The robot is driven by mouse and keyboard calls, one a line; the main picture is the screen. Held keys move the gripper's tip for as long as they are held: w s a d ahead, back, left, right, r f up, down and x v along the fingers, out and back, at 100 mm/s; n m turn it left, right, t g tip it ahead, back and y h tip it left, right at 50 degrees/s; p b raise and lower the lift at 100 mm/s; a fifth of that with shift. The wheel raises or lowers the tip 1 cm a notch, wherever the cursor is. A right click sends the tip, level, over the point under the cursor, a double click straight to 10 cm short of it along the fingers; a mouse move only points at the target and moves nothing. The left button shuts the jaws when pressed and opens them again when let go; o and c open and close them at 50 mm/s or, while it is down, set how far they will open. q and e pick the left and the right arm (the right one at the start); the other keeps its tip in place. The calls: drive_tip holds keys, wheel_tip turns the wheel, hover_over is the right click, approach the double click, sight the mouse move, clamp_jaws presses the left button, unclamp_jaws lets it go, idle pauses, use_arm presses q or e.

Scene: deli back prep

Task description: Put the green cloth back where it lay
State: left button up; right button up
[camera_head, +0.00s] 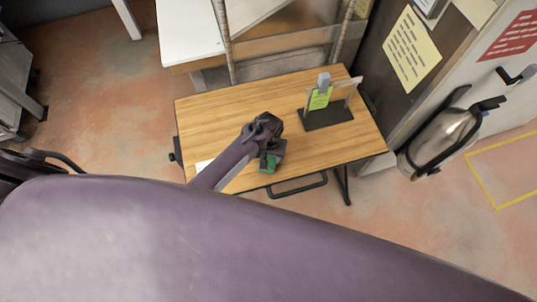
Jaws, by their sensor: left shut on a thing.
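The green cloth (268,164) shows as a small dark green patch near the front edge of the wooden table (220,118). My left gripper (272,154) is over the table, shut on the green cloth. The gripper's dark hand and fingers hide much of the cloth, so I cannot tell whether it touches the tabletop. My right gripper is not in view.
A black-based stand (328,119) with a lime green piece (320,97) stands at the table's back right. A white flat thing (203,166) lies at the front left, partly behind my arm. The tabletop's back left is clear. A metal canister (440,137) is right of the table.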

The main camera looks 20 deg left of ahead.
use_arm(q)
drive_tip(key=shift+f, duration=0.15)
drive_tip(key=o, duration=1)
drive_tip(key=shift+c, duration=0.2)
drive_tip(key=shift+r+p, duration=1.4)
drive_tip(key=shift+r, duration=0.05)
drive_tip(key=shift+r+p, duration=1.15)
drive_tip(key=shift+r, duration=1.4)
